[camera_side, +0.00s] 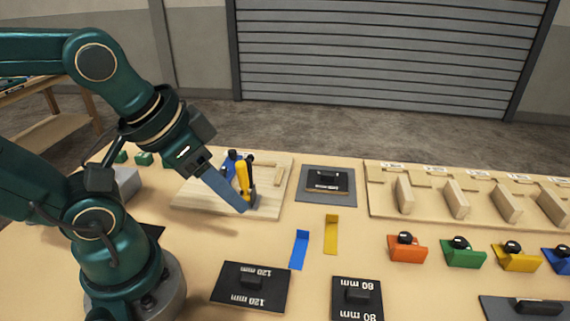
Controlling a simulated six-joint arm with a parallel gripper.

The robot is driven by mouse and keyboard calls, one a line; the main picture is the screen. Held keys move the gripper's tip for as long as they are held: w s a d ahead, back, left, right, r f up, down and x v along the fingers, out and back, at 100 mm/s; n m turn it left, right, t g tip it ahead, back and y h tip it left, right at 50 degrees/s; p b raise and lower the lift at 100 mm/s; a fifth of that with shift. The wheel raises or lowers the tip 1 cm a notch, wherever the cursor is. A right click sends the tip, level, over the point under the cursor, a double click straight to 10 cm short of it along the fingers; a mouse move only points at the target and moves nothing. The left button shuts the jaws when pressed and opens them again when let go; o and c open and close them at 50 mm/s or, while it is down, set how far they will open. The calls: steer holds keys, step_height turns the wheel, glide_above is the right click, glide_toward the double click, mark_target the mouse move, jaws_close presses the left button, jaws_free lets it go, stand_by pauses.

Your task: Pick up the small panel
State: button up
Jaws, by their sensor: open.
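A small black panel (357,299) with a block-like handle lies flat at the front middle of the table. My gripper (246,207) is open, pointing down and right over the pale wooden board, away from both panels. Its fingers partly overlap a yellow and blue fixture (242,178) in the picture; I cannot tell whether they touch it.
A dark plate with a handle (328,181) lies behind. Blue (299,250) and yellow (331,234) strips lie between. A wooden rack (430,215) and orange (407,250), green (464,254) and yellow (516,258) handled blocks stand right. Another dark panel (500,308) is at the front right edge.

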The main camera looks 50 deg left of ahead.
steer(key=shift+o, duration=0.3)
steer(key=o, duration=0.4)
